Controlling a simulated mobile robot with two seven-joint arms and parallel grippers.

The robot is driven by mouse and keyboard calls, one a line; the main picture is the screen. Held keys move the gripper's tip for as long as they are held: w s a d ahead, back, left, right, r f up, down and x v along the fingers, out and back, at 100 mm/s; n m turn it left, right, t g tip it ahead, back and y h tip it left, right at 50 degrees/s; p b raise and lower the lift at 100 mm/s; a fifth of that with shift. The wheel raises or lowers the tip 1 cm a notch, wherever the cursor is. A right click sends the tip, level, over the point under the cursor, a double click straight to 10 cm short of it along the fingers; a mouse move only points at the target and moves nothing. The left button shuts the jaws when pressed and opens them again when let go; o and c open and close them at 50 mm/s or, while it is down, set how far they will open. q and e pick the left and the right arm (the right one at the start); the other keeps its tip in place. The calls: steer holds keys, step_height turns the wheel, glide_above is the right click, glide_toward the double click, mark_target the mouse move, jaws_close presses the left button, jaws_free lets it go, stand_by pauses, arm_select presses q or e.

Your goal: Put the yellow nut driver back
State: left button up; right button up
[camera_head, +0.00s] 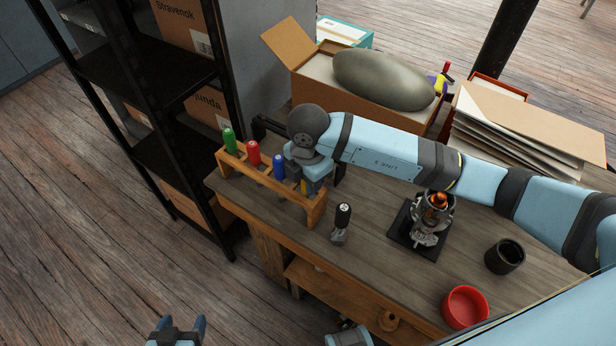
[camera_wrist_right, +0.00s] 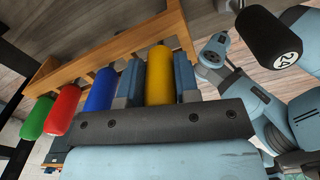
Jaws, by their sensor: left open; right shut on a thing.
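The yellow nut driver (camera_wrist_right: 160,76) is between the two fingers of my right gripper (camera_wrist_right: 158,82), which is shut on its handle. In the head view my right gripper (camera_head: 312,178) is at the right part of the wooden rack (camera_head: 228,172) and hides most of the yellow handle. The rack also shows in the right wrist view (camera_wrist_right: 120,47), close to the yellow driver; I cannot tell whether the driver is fully seated. Green (camera_head: 229,141), red (camera_head: 253,153) and blue (camera_head: 279,166) drivers stand in the rack. My left gripper (camera_head: 180,327) is open and empty, low in front of the bench.
A black-handled tool (camera_head: 342,221) stands right of the rack. An alternator part on a black base (camera_head: 408,238), a black cup (camera_head: 505,257) and a red bowl (camera_head: 465,306) are on the bench. Cardboard boxes stand behind, and a black shelf (camera_head: 150,75) stands left.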

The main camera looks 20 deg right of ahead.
steer(key=o, duration=1)
steer(key=shift+c, duration=0.2)
steer(key=shift+r, duration=0.1)
